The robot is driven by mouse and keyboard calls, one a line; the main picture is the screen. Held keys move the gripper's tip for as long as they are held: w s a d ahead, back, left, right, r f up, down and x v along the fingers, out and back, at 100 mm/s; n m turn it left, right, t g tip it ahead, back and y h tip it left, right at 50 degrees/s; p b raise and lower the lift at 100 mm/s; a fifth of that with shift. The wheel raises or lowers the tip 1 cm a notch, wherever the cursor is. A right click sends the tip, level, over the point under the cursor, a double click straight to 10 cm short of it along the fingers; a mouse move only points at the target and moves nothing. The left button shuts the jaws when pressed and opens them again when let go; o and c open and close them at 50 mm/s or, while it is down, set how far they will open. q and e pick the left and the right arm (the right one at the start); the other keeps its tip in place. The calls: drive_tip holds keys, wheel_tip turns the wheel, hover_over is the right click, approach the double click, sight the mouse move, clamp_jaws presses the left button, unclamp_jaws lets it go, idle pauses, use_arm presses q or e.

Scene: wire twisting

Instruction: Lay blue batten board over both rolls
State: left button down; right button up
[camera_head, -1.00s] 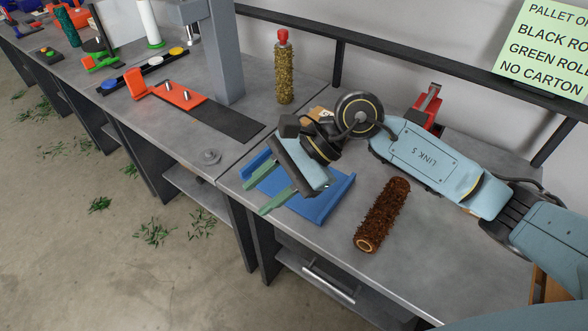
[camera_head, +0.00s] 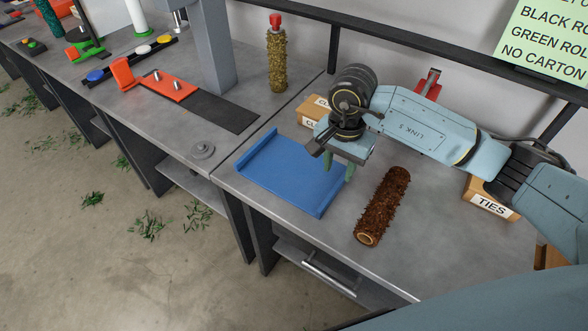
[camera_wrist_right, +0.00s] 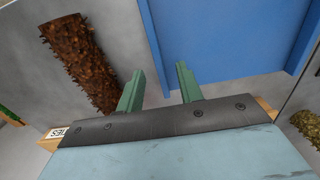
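The blue batten board (camera_head: 285,178) lies flat on the grey bench, with a raised strip along its left and right ends. A rough brown roll (camera_head: 383,206) lies on the bench to its right, apart from it. My right gripper (camera_head: 337,174) points down by the board's right end, between board and roll. Its green fingers are apart and empty in the wrist view (camera_wrist_right: 158,82), where the board (camera_wrist_right: 230,40) is ahead and the brown roll (camera_wrist_right: 80,62) is at left. My left gripper is not in view.
A mossy yellow roll (camera_head: 277,60) with a red top stands upright at the back. A box marked TIES (camera_head: 490,203) is at right; another small box (camera_head: 312,110) is behind my gripper. A grey post (camera_head: 212,55) rises at left. The bench's front right is clear.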

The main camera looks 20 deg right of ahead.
sight(337, 185)
drive_tip(key=shift+s+d+f, duration=0.1)
drive_tip(key=shift+f, duration=1.25)
drive_tip(key=shift+s+f, duration=0.1)
drive_tip(key=shift+f, duration=1.25)
clamp_jaws()
